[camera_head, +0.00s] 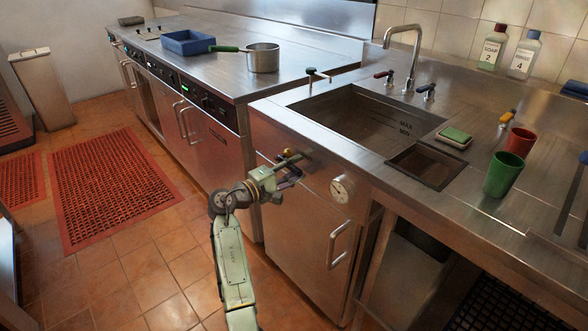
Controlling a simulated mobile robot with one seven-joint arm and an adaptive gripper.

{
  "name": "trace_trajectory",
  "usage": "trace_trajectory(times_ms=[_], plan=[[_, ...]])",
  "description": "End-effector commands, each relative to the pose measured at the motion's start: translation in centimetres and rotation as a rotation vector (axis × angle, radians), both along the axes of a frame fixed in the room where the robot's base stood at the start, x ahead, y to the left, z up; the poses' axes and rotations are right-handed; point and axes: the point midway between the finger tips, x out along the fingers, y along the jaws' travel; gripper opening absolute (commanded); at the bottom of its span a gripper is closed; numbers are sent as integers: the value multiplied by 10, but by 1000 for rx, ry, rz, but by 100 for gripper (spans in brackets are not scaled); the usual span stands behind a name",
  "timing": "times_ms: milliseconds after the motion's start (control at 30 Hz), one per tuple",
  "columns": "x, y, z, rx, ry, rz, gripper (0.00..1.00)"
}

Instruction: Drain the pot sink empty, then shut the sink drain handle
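The pot sink (352,103) is a steel basin set in the counter, with MAX and MIN marks on its inner wall. Its floor is shaded, and I cannot tell whether any water is in it. A brass-coloured lever (287,157), apparently the drain handle, sticks out from the cabinet front below the sink. My gripper (291,176) is at the cabinet front, right by this lever and partly overlapping it. I cannot tell whether the fingers are touching it, or whether they are open or shut.
A round dial (342,188) is on the cabinet front, right of my gripper. A faucet (404,42) stands behind the sink. A sponge (455,135), green cup (502,175) and red cup (520,142) stand right of it. A pot (263,58) sits on the left counter.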

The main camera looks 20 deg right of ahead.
Motion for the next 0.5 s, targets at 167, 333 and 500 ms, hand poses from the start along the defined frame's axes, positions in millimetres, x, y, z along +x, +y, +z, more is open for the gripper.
trace_trajectory(times_ms=[167,333,500], plan=[[0,0,0,1,0,0,38],[-4,13,0,0,-1,3,38],[-16,45,0,0,-1,3,38]])
